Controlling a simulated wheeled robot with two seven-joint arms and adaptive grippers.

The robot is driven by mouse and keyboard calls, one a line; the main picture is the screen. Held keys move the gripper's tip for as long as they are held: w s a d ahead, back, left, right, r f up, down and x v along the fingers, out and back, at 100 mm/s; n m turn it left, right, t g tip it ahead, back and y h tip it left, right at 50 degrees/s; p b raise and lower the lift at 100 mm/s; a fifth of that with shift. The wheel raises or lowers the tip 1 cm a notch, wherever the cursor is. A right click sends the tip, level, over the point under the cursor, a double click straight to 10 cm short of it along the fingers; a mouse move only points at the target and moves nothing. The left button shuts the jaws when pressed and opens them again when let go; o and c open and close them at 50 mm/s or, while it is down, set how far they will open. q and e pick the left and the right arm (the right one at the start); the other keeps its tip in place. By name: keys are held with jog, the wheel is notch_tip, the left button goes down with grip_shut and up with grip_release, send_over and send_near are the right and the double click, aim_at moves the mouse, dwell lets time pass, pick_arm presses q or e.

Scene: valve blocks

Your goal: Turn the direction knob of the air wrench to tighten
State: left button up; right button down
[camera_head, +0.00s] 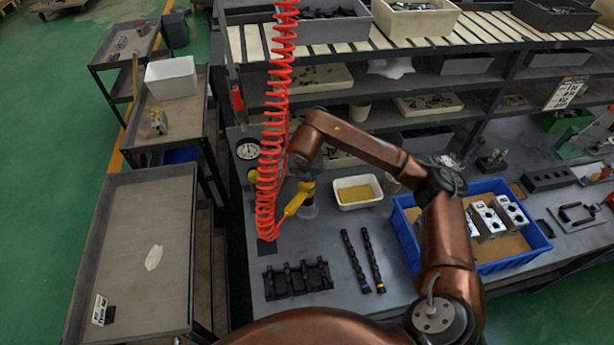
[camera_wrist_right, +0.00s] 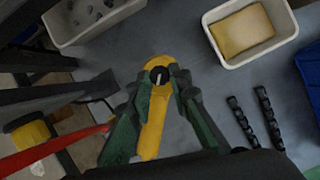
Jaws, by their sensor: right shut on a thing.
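The yellow air wrench (camera_head: 296,204) is on the grey bench at the end of a red coiled hose. In the right wrist view the yellow air wrench (camera_wrist_right: 153,135) lies between the green fingers, with a round black direction knob (camera_wrist_right: 159,75) that has a light mark on its face. My right gripper (camera_wrist_right: 161,78) is shut on the knob, with a fingertip at each side. In the head view the wrist hides most of this gripper and the knob. My left gripper is not in view.
The red coiled hose (camera_head: 272,130) hangs beside my right arm. A white tray with yellow contents (camera_head: 340,203) stands just right of the wrench. A black rack (camera_head: 268,289), two dark camshafts (camera_head: 352,262) and a blue crate (camera_head: 541,246) are on the bench.

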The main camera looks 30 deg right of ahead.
jog(key=c, duration=1.8)
grip_release()
jog(key=shift+o, duration=0.2)
jog(key=v, duration=1.2)
jog(key=shift+r, duration=0.15)
